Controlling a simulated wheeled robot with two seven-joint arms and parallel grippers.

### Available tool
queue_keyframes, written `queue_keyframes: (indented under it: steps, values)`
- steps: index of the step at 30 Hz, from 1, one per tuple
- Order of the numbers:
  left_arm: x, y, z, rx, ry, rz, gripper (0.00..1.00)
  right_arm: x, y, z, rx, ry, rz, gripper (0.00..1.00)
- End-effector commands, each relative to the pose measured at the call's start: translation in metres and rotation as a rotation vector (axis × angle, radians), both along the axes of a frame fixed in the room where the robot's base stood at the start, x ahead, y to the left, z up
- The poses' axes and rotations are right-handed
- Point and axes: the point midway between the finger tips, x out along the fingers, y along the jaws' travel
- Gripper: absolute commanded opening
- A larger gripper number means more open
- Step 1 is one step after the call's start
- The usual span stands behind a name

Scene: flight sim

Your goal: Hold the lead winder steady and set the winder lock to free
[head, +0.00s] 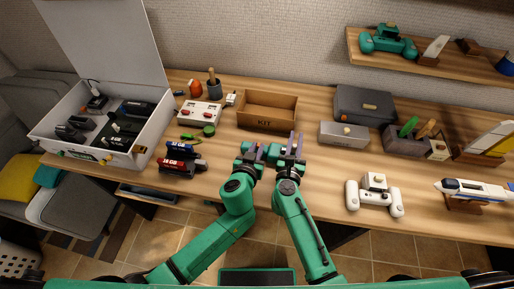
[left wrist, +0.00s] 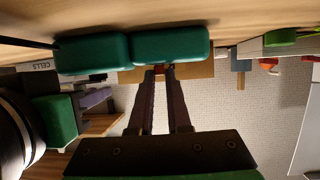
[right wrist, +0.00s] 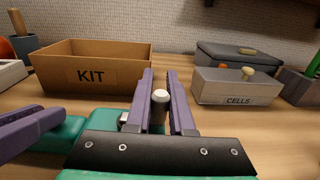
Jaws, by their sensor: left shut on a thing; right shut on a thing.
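The lead winder (left wrist: 170,46) shows in the left wrist view as a teal body with two rounded parts side by side. My left gripper (left wrist: 161,70) has its dark fingers closed at its edge; a small reddish bit shows between the tips. In the head view my left gripper (head: 252,152) is close beside my right gripper (head: 290,143), near the table's front. In the right wrist view a white-capped post (right wrist: 160,96), apparently the winder lock, stands between the purple fingers of my right gripper (right wrist: 161,85), which is shut on it. The lock's setting cannot be read.
An open KIT box (head: 267,121) stands just behind the grippers. A grey CELLS box (head: 343,135) is to their right, and a white controller (head: 374,195) lies further right. An open white case (head: 140,140) stands at far left.

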Motion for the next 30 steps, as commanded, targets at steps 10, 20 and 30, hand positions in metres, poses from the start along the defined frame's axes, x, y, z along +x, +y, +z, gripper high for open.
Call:
queue_keyframes:
  steps: [10,20,30]
  values:
    - [0.0,0.0,0.0,0.0,-0.001,0.0,0.0,0.0,0.0,-0.001,0.0,0.002,0.0,0.0]
    - [0.004,0.015,0.0,-0.001,0.001,0.002,0.0,0.0,0.0,-0.001,0.0,0.002,0.0,0.0]
    - [0.005,0.02,0.0,0.002,-0.001,0.002,0.39,0.0,-0.001,-0.001,-0.001,0.002,-0.003,0.0]
